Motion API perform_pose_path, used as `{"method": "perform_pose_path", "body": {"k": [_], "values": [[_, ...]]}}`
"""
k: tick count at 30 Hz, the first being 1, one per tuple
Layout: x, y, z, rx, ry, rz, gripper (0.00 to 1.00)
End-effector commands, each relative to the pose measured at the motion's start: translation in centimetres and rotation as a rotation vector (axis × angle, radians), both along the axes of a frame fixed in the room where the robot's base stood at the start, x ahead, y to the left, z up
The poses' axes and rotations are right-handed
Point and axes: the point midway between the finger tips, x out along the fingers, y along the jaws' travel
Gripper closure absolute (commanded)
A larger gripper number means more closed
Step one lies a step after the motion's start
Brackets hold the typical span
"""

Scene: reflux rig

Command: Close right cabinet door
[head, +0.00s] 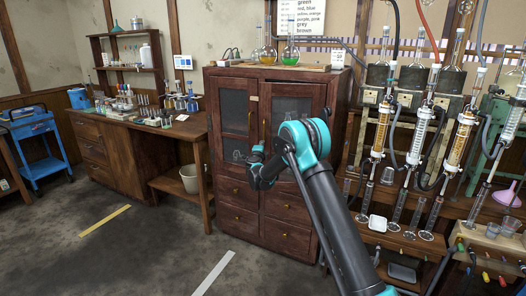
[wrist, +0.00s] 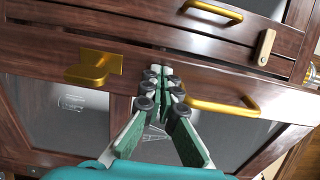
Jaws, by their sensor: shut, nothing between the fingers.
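The dark wooden cabinet (head: 250,78) stands mid-picture in the head view with two glazed doors above drawers. The right cabinet door (head: 290,98) looks slightly ajar; its gap is hard to judge. In the wrist view, which is rolled, the right door's stile (wrist: 40,65) runs across the picture, with a gold latch (wrist: 95,68) and a gold handle (wrist: 225,108). My gripper (head: 256,162) is shut and empty. In the wrist view its fingertips (wrist: 165,82) lie over this stile, between latch and handle; I cannot tell whether they touch. My arm hides the door's lower part.
The left cabinet door (head: 234,108) carries a wooden turn-piece (wrist: 265,47). Glass flasks (head: 290,56) stand on top of the cabinet. A glassware rig (head: 420,130) is close on the right. A workbench (head: 130,125) stands left; the floor (head: 150,240) in front is clear.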

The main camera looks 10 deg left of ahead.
Motion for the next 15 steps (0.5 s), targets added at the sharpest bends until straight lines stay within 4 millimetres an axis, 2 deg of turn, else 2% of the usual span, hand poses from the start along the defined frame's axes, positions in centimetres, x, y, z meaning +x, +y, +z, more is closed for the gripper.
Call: {"method": "perform_pose_path", "body": {"k": [1,6,12,15], "values": [[1.2,0.2,-0.1,0.000,0.000,-0.034,1.00],[4.5,0.1,-0.1,0.000,0.000,-0.143,1.00],[7.6,-0.3,-0.1,0.000,0.000,-0.245,1.00],[8.7,-0.6,0.0,0.000,0.000,-0.239,1.00]]}}
